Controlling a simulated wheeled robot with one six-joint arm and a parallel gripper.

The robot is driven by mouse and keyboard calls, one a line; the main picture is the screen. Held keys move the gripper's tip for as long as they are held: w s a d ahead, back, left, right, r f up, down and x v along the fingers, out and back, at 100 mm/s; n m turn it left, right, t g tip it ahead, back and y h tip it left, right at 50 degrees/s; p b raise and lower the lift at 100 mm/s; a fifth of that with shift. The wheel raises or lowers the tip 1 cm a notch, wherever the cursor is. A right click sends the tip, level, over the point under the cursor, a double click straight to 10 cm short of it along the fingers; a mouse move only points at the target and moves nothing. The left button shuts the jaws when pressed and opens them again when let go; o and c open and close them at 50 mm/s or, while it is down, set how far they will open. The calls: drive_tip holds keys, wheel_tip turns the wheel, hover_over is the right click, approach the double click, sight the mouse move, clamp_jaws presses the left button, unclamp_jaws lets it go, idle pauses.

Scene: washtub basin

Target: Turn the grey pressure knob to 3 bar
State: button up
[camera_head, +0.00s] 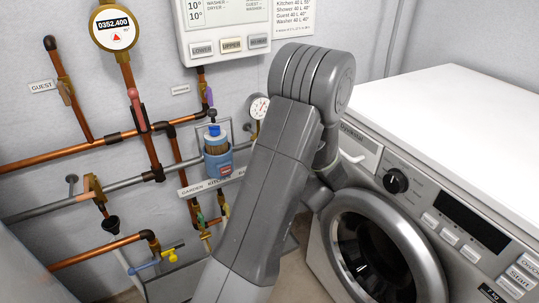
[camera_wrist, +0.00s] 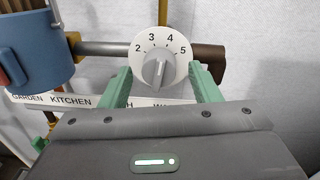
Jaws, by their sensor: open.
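The grey pressure knob (camera_wrist: 157,72) sits at the middle of a round white dial (camera_wrist: 178,48) marked 2, 3, 4 and 5 in the wrist view. Its raised ridge stands nearly upright, its upper end toward the 3 and 4; the exact reading is hard to tell. My gripper (camera_wrist: 159,69) is open, with one green finger on each side of the dial. The knob lies between the fingers, with a gap on both sides, and I cannot see contact. In the head view my arm hides the knob and the gripper.
A pressure gauge (camera_head: 260,107) is on the wall left of my arm. A blue filter housing (camera_head: 217,152) and copper pipes (camera_head: 60,156) fill the wall further left. A washing machine (camera_head: 430,180) stands to the right. A label strip (camera_wrist: 60,100) runs below the dial.

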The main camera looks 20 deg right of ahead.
drive_tip(key=shift+w+a, duration=0.1)
drive_tip(key=shift+w, duration=0.5)
drive_tip(key=c, duration=1)
drive_tip(key=n+b, duration=0.1)
drive_tip(key=b, duration=0.1)
drive_tip(key=n+b, duration=0.1)
drive_tip(key=shift+f+n+b, duration=0.3)
drive_tip(key=shift+b, duration=0.05)
drive_tip(key=shift+r+n+b, duration=0.1)
drive_tip(key=shift+n+b, duration=0.8)
drive_tip(key=shift+b, duration=0.05)
drive_tip(key=shift+r+n+b, duration=0.2)
drive_tip(key=shift+n+b, duration=0.2)
drive_tip(key=shift+n, duration=0.2)
drive_tip(key=o, duration=1)
